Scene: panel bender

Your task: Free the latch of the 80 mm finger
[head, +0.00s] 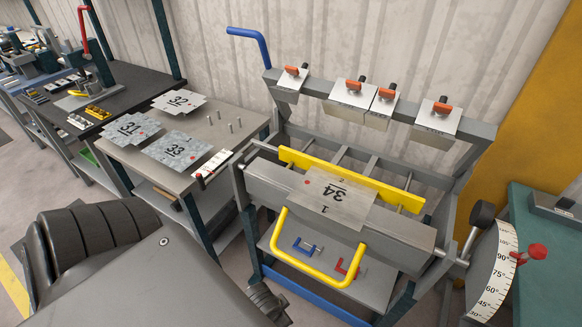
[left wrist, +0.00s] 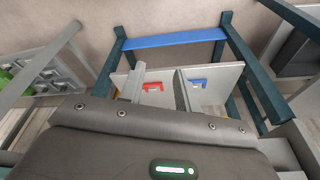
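The bender's upper beam (head: 370,105) carries several grey finger plates, each with an orange latch on top. My right gripper is not in view.
A sheet marked 34 (head: 338,198) lies on the bender bed before a yellow bar (head: 350,178). A yellow handle (head: 315,265) projects in front. Blue (head: 306,247) and red clamps lie on the lower shelf. A side table (head: 218,130) holds numbered sheets. An angle dial (head: 496,275) stands right.

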